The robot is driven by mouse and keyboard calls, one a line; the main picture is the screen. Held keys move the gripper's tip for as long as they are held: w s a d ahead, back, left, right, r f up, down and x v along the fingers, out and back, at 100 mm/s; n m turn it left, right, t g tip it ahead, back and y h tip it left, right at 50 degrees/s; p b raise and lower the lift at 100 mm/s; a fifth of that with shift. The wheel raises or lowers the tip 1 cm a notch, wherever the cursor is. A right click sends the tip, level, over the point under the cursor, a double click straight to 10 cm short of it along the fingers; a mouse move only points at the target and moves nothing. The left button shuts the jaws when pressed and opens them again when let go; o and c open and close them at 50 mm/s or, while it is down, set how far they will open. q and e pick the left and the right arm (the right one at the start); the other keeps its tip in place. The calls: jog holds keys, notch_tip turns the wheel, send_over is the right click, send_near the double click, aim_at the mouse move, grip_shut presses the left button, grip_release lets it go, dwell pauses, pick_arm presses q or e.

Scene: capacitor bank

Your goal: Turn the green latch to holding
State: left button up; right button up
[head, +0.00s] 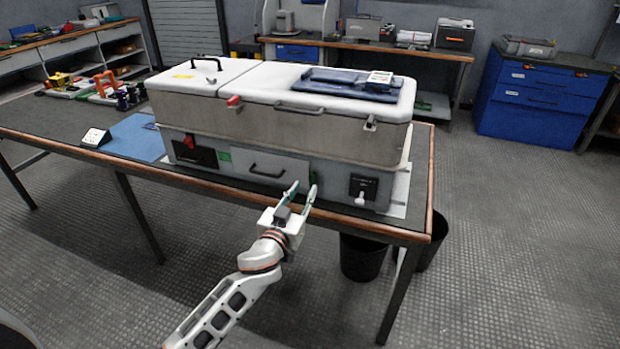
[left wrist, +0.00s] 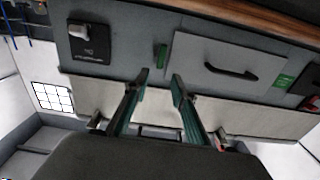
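The green latch (left wrist: 161,56) is a small upright bar on the grey front panel of the big white-lidded cabinet (head: 322,131). It stands beside the edge of the drawer front (head: 265,166) with the black handle. In the head view the latch (head: 314,172) shows only as a small dark green patch behind my left gripper. My left gripper (head: 303,189) is open and empty, pointing at the panel. In the left wrist view its fingertips (left wrist: 160,78) are apart, with the latch ahead of the gap and not visibly touched. My right gripper is in neither view.
A black plate with a pale knob (head: 361,192) is right of the latch in the head view. A red-handled switch (head: 190,146) is at the panel's left. Black bins (head: 362,258) stand under the table.

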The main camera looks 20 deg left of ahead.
aim_at(313, 176)
pick_arm(q)
jog(key=shift+w+d+b, duration=0.15)
jog(key=shift+w+b, duration=0.2)
jog(key=shift+w, duration=2.8)
grip_shut()
